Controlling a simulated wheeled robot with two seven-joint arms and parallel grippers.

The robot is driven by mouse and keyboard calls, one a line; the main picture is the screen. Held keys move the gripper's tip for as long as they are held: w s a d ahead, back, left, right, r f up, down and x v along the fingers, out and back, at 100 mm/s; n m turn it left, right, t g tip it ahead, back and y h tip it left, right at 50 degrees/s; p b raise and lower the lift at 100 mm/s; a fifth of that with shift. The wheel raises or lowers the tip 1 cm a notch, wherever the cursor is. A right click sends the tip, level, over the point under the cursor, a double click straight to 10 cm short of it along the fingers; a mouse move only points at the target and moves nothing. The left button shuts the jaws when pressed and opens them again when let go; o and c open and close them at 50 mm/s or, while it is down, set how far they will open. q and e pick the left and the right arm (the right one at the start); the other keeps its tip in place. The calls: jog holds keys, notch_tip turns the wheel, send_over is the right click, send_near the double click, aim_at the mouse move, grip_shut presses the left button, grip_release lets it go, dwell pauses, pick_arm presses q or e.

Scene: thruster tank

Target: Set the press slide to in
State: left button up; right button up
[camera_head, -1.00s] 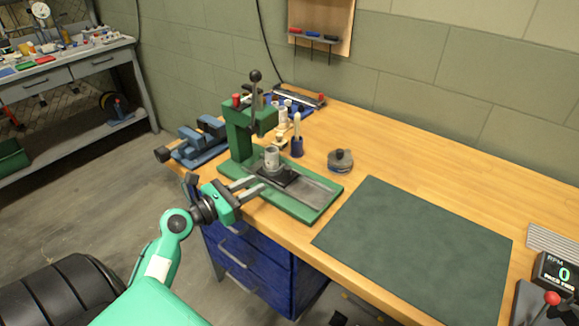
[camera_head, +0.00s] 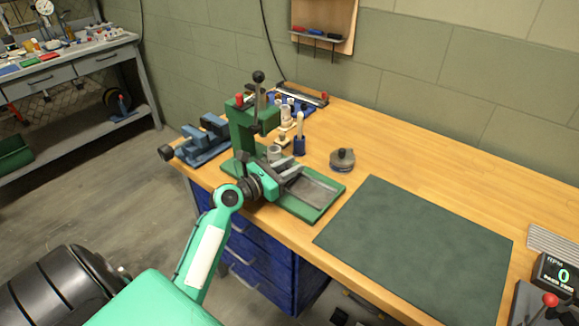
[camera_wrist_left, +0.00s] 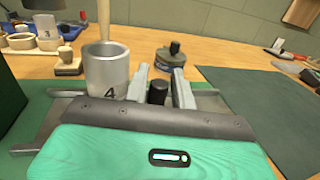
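The green press (camera_head: 240,130) stands on the workbench with its lever upright. Its green base carries a grey metal track (camera_head: 315,190); the slide itself is mostly hidden by my left gripper in the head view. A metal cup marked 4 (camera_wrist_left: 107,75) stands beside my fingers in the wrist view; it also shows behind the gripper in the head view (camera_head: 274,152). A black knob (camera_wrist_left: 157,93) sits between the fingertips of my left gripper (camera_head: 289,164). The fingers are apart on either side of the knob, with no clear grip on it. My right gripper is out of view.
A blue vise (camera_head: 203,143) stands left of the press. A dark round lidded object (camera_head: 342,160) sits to its right. A dark green mat (camera_head: 415,235) lies clear at the right. A brush stands in a blue holder (camera_head: 299,142) behind.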

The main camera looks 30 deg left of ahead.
pick_arm(q)
grip_shut()
jog(key=shift+a, duration=0.15)
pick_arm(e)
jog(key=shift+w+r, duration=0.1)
pick_arm(q)
jog(key=a, duration=0.4)
jog(key=shift+w, duration=0.15)
jog(key=shift+d, duration=0.1)
jog(key=shift+c, duration=0.6)
grip_release()
jog(key=shift+o, duration=0.6)
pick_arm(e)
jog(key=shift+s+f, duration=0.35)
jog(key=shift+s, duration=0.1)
